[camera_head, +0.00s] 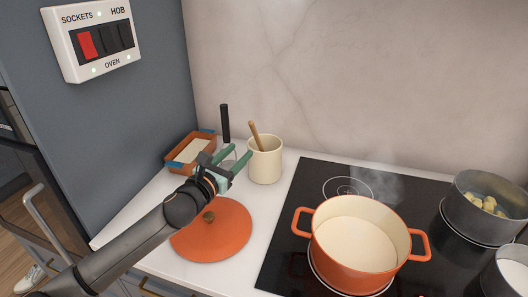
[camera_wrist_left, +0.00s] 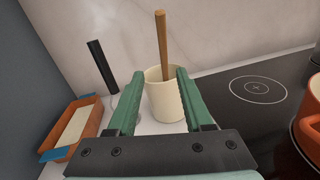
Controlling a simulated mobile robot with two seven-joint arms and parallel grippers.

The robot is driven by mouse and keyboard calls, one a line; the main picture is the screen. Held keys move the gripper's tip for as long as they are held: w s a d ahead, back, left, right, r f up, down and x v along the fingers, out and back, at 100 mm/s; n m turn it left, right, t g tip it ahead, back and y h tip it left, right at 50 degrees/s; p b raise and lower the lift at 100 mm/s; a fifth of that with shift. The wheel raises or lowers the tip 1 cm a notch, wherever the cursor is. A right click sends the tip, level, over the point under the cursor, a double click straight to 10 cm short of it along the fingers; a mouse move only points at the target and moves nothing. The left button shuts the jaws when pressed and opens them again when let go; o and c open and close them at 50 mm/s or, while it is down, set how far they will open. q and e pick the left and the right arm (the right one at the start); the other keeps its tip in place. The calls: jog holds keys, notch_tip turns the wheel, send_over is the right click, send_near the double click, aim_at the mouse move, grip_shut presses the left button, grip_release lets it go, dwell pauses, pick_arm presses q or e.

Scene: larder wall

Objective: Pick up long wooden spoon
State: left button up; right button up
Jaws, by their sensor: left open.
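The long wooden spoon (camera_head: 256,136) stands tilted in a cream crock (camera_head: 265,163) at the back of the white counter. Only its handle shows; its lower end is hidden inside the crock. In the left wrist view the spoon handle (camera_wrist_left: 162,45) rises from the crock (camera_wrist_left: 165,100), between the lines of my two fingers. My left gripper (camera_head: 236,157) has green fingers spread open and empty, just left of the crock. It also fills the lower middle of the left wrist view (camera_wrist_left: 158,95). My right gripper is not in view.
An orange pot (camera_head: 360,240) stands on the black hob (camera_head: 300,215), with steel pans (camera_head: 482,212) to its right. An orange lid (camera_head: 212,232) lies under my left arm. An orange dish (camera_head: 190,152) and an upright black handle (camera_head: 225,122) are left of the crock.

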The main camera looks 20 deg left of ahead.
aim_at(257, 142)
pick_arm(q)
jog(key=b+x, duration=0.1)
jog(key=x, duration=0.2)
jog(key=b+x, duration=0.1)
jog(key=x, duration=0.1)
jog(key=b+x, duration=0.1)
jog(key=x, duration=0.2)
jog(key=shift+w+d+f+b, duration=0.25)
jog(key=shift+w+d+b, duration=0.05)
jog(key=shift+d+b, duration=0.1)
jog(key=shift+w, duration=0.4)
jog(key=shift+r, duration=0.1)
jog(key=shift+c, duration=0.4)
grip_shut()
